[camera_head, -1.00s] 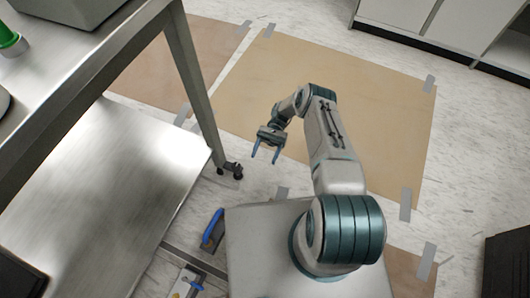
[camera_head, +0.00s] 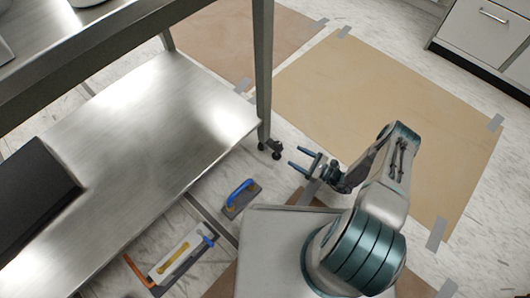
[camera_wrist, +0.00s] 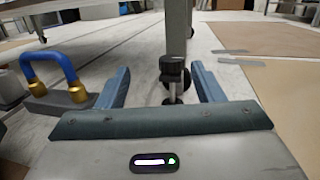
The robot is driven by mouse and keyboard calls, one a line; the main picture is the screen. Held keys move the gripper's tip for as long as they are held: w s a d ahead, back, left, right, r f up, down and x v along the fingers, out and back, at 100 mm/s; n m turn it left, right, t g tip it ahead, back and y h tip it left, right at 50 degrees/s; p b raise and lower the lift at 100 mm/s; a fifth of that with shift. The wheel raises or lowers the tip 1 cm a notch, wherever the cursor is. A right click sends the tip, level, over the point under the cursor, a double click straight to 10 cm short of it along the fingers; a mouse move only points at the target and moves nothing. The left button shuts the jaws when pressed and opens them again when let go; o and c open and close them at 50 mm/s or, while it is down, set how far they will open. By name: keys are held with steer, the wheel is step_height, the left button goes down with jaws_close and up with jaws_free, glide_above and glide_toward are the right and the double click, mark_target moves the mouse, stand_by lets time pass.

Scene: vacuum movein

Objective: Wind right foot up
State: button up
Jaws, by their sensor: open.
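The steel table's near right leg (camera_head: 263,75) ends in a caster with a dark levelling foot (camera_head: 276,152) beside it. In the wrist view the foot (camera_wrist: 173,72) shows as a black knob on a metal stem, straight ahead, roughly between the finger lines. My gripper (camera_head: 295,157) is low over the floor, just right of the foot, with its fingers pointing left at it. The blue fingers (camera_wrist: 160,66) are open and empty. They seem not to touch the foot; the exact gap cannot be told.
A blue-handled float (camera_head: 240,198) lies on the floor left of my gripper. A flat tool with a yellow handle and a blue-and-orange clamp-like tool (camera_head: 172,262) lie nearer. The table's lower shelf (camera_head: 130,150) is to the left. Taped tan floor sheeting (camera_head: 390,110) is clear at the right.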

mark_target(275, 142)
steer(key=w+a+b, duration=0.1)
steer(key=w+a, duration=0.1)
steer(key=a, duration=0.1)
steer(key=w+a+f+m+t+h+b, duration=0.1)
steer(key=w+a+b, duration=0.1)
steer(key=a, duration=0.1)
steer(key=w+a+f+h+b, duration=0.1)
steer(key=w+a, duration=0.2)
steer(key=a, duration=0.1)
steer(key=shift+w+f+m+t, duration=0.1)
steer(key=shift+m+t, duration=0.2)
steer(key=shift+m, duration=0.1)
steer(key=c, duration=1)
